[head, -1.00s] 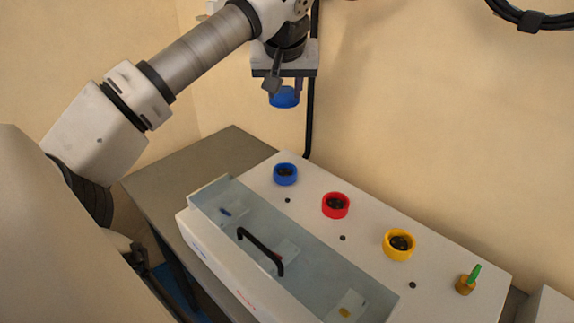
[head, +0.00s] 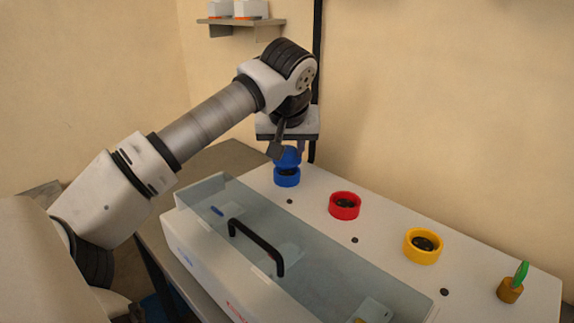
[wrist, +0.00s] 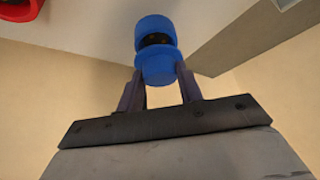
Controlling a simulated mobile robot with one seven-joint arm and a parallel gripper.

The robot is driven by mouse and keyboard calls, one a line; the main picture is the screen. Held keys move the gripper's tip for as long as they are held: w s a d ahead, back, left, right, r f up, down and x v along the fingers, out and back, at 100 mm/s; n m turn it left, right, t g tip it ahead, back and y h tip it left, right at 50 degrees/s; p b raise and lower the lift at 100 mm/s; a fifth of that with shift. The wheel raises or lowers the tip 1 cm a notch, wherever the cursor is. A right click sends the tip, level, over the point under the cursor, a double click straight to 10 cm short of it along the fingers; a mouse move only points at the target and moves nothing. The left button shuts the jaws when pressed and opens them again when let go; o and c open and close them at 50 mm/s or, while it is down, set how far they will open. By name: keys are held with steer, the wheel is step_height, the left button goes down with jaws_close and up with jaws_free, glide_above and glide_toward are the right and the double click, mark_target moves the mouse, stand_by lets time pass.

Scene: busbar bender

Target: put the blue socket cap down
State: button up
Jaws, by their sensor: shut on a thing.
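The blue socket cap (head: 289,157) is held in my gripper (head: 288,150), directly above the blue socket (head: 287,177) on the white machine top. In the wrist view the cap (wrist: 157,66) sits between the two fingers of my gripper (wrist: 158,82), which are shut on it. The blue socket (wrist: 154,27) shows just beyond the cap there, with a dark gap or core between them. The cap looks roughly in line with the socket. I cannot tell whether they touch.
A red socket (head: 345,206) and a yellow socket (head: 422,246) stand in a row to the right. A green-topped brass piece (head: 511,289) stands at the far right. A clear cover with a black handle (head: 257,246) lies in front. A shelf (head: 240,25) hangs on the wall.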

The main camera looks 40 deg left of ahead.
steer(key=shift+f, duration=0.9)
steer(key=shift+f+b, duration=0.2)
steer(key=shift+b, duration=0.2)
steer(key=o, duration=1)
steer(key=shift+r+p, duration=0.3)
steer(key=shift+r, duration=0.05)
steer(key=p+v, duration=0.6)
steer(key=v, duration=0.5)
steer(key=shift+s+d+r, duration=0.1)
steer(key=shift+s+r, duration=0.1)
steer(key=shift+r, duration=0.1)
